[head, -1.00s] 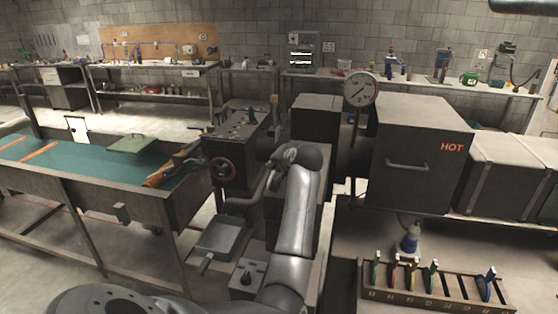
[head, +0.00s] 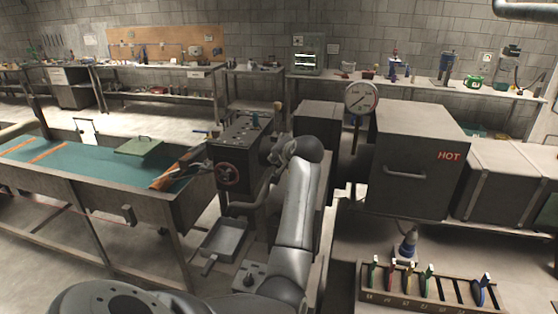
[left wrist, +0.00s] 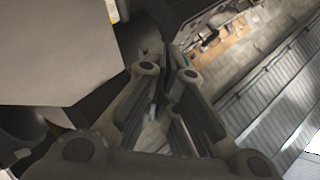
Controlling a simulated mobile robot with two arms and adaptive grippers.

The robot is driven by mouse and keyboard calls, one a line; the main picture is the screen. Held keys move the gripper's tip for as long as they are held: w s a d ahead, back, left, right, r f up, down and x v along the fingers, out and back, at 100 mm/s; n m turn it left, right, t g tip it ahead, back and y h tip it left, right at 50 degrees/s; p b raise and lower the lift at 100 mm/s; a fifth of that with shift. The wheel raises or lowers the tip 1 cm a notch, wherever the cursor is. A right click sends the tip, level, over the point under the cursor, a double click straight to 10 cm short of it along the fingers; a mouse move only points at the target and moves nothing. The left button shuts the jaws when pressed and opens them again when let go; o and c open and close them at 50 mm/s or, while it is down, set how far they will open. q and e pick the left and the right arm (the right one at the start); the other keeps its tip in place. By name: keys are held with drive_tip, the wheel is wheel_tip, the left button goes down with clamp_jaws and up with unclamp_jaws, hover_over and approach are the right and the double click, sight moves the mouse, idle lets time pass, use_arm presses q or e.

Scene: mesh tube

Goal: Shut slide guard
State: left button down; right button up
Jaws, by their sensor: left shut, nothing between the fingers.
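No part is marked as the slide guard, and I cannot tell which one it is. A dark machine (head: 240,142) with a sloped control panel and a red handwheel (head: 228,175) stands at the left end of my raised arm. My left gripper (head: 268,155) is beside the machine's right side, small and partly hidden by my wrist. In the left wrist view the gripper (left wrist: 160,52) is shut and empty, its fingers close together. A pale flat-faced box fills that view's upper left. My right gripper is not in view.
A shallow metal tray (head: 224,238) is below the machine. A dark box marked HOT (head: 415,165) and a gauge (head: 361,98) stand right. A slotted rack (head: 425,287) is at lower right.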

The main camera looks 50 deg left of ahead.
use_arm(q)
drive_tip(key=s+d+r+b, duration=0.2)
drive_tip(key=s+d+r, duration=0.1)
drive_tip(key=s+r, duration=0.2)
drive_tip(key=shift+r+b, duration=0.3)
drive_tip(key=shift+b, duration=0.1)
drive_tip(key=shift+s+f, duration=0.1)
